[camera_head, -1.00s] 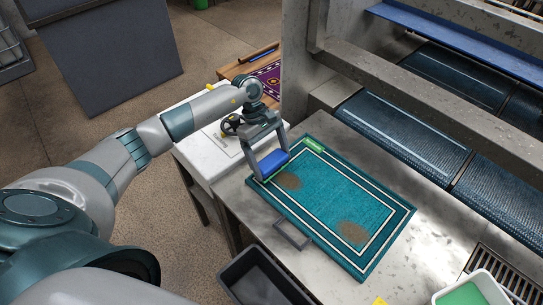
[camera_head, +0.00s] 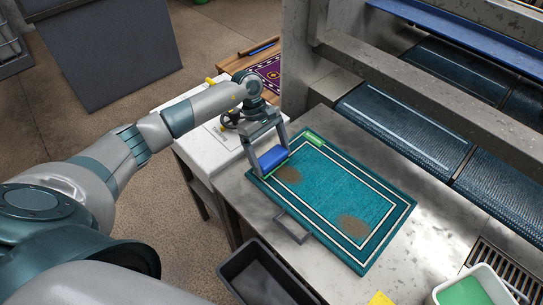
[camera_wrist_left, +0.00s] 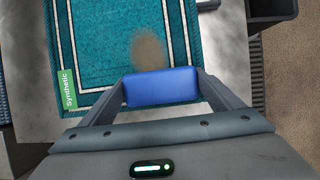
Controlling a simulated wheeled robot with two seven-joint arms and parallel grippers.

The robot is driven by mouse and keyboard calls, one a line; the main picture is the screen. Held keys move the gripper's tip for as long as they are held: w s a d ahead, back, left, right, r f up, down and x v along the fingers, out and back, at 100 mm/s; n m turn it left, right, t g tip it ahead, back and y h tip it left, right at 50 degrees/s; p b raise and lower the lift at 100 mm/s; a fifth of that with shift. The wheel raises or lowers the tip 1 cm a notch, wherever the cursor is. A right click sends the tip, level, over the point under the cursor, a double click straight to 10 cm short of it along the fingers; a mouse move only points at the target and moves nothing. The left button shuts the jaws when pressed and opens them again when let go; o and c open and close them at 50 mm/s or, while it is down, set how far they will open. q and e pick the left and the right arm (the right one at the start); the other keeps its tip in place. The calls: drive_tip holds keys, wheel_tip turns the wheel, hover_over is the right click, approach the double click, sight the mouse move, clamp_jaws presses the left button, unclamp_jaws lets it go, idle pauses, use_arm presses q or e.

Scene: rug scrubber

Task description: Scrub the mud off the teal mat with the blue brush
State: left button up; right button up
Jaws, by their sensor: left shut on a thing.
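The teal mat (camera_head: 325,195) with white border lines lies flat on the metal table. It has two brown mud patches, one near its left end (camera_head: 289,174) and one near its front right end (camera_head: 352,226). My left gripper (camera_head: 271,166) is shut on the blue brush (camera_head: 273,157) at the mat's left end, beside the nearer patch. In the left wrist view the blue brush (camera_wrist_left: 162,87) lies between the fingers, just short of a mud patch (camera_wrist_left: 149,48). I cannot tell whether its bristles touch the mat. My right gripper is not in view.
A green label (camera_head: 314,139) reading "Synthetic" in the wrist view sits at the mat's far edge. A dark bin (camera_head: 262,275) stands in front of the table. A white tub with green content (camera_head: 470,292) is at lower right. A concrete frame (camera_head: 400,85) stands behind.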

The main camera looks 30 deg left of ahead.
use_arm(q)
drive_tip(key=shift+f+b, duration=0.4)
drive_tip(key=shift+s+d+r, duration=0.1)
drive_tip(key=shift+s+d, duration=0.1)
drive_tip(key=shift+d, duration=0.45)
drive_tip(key=shift+s+d+f, duration=0.1)
drive_tip(key=shift+s+d, duration=0.1)
drive_tip(key=shift+d, duration=0.45)
drive_tip(key=shift+s+d+r, duration=0.1)
drive_tip(key=shift+s+d, duration=0.1)
drive_tip(key=shift+d, duration=0.45)
drive_tip(key=shift+s+d+f+b, duration=0.15)
drive_tip(key=shift+d+b, duration=0.1)
drive_tip(key=shift+d, duration=0.25)
drive_tip(key=shift+s+d+b, duration=0.2)
drive_tip(key=shift+d, duration=0.35)
drive_tip(key=shift+s+d+f+b, duration=0.15)
drive_tip(key=shift+d+b, duration=0.1)
drive_tip(key=shift+d, duration=0.25)
drive_tip(key=shift+s+d, duration=0.3)
drive_tip(key=shift+d, duration=0.15)
drive_tip(key=shift+f, duration=0.1)
drive_tip(key=shift+a, duration=0.1)
